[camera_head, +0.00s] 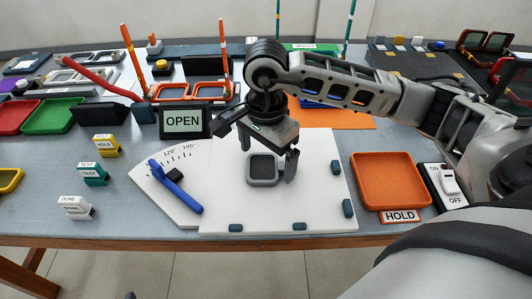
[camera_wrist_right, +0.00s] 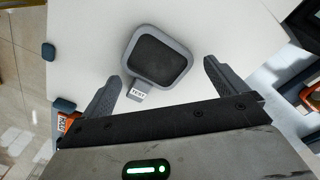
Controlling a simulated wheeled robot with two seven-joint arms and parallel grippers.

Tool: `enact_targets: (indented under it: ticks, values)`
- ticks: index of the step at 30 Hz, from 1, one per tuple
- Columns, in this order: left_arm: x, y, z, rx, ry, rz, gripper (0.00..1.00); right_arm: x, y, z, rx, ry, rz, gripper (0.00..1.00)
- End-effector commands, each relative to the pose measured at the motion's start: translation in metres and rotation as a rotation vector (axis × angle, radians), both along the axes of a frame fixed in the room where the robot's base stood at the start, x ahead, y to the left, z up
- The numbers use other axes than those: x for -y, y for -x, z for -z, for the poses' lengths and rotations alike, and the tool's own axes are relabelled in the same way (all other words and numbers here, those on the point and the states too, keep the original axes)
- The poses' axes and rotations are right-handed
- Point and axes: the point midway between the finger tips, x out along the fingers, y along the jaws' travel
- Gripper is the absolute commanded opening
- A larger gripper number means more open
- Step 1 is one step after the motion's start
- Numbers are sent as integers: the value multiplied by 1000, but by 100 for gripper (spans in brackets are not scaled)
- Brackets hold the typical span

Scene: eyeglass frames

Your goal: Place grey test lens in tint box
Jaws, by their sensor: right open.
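The grey test lens (camera_head: 263,169), a dark rounded square in a grey rim, lies flat on the white board (camera_head: 320,205). In the right wrist view the lens (camera_wrist_right: 158,57) has a small tab reading TEST. My right gripper (camera_head: 268,152) is open above the board, its fingers pointing down around the lens area. In the right wrist view the open fingers (camera_wrist_right: 162,78) are on either side of the lens's near end, with gaps. I cannot tell which container is the tint box. My left gripper is not in view.
An orange tray (camera_head: 389,181) marked HOLD and an ON/OFF switch (camera_head: 447,180) are right of the board. A blue lever (camera_head: 176,187) on a dial and an OPEN sign (camera_head: 183,122) are left. Green (camera_head: 54,116) and red trays (camera_head: 14,116) lie farther left.

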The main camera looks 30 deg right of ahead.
Motion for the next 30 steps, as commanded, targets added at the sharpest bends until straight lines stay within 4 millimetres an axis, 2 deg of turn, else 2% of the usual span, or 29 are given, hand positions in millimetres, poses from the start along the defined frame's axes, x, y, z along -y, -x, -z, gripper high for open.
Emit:
enact_targets:
  ticks: [12,15,20,23,27,30]
  values:
    - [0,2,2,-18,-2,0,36,0,-1,-87,8,-1,0,97]
    - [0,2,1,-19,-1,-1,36,0,-1,-102,7,-2,-1,97]
    - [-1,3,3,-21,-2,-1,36,1,0,-114,4,-7,10,96]
    - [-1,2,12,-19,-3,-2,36,12,5,-111,7,-64,110,96]
    - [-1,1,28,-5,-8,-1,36,38,21,-110,27,-216,403,96]
    - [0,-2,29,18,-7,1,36,52,33,-119,47,-304,592,96]
